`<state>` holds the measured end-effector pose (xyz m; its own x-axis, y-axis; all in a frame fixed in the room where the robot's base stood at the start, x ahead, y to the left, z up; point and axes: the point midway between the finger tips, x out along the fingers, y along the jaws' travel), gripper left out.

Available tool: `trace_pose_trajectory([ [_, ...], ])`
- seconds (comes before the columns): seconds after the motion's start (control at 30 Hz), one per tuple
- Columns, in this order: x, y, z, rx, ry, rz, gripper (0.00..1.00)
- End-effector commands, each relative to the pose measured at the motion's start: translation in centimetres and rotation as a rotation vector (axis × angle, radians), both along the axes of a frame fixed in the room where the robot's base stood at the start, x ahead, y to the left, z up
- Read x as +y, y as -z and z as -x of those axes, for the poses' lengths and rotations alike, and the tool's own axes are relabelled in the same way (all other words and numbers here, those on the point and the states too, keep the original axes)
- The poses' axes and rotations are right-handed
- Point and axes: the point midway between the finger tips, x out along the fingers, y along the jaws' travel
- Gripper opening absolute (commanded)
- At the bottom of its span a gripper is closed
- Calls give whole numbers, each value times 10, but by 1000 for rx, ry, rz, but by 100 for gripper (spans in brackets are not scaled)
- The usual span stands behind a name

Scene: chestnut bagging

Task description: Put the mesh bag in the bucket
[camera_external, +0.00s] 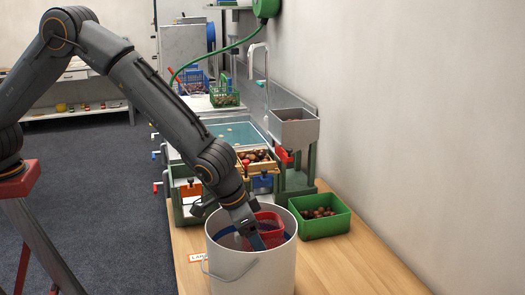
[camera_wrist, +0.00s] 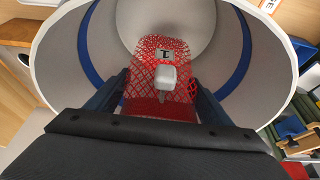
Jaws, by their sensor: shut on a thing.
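The red mesh bag (camera_wrist: 150,70) is between my gripper's fingers in the wrist view, with a dark-marked tag and a pale block-like piece on it. The external view also shows the red bag (camera_external: 268,220) at the bucket's mouth. My gripper (camera_wrist: 160,106) is shut on the bag and reaches into the white bucket (camera_external: 238,265). The bucket stands upright on the wooden bench with its wire handle hanging at the front. A blue band (camera_wrist: 92,50) runs round its inner wall. In the external view, the bag's lower part is hidden by the bucket wall and my gripper.
A green crate of chestnuts (camera_external: 322,227) stands right of the bucket. Behind are a wooden tray of chestnuts (camera_external: 258,168) and a grey hopper (camera_external: 293,135) on a green stand. The wooden bench (camera_external: 345,265) is clear at front right. A wall borders the right side.

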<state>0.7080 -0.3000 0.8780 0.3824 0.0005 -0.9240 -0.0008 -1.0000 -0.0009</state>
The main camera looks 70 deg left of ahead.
Motion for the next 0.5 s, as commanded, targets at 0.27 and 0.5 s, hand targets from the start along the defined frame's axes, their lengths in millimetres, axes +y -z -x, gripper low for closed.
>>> trace_pose_trajectory([
  [0.27,0,22,0,1,0,-1,54],
  [0.5,0,52,0,0,0,0,54],
])
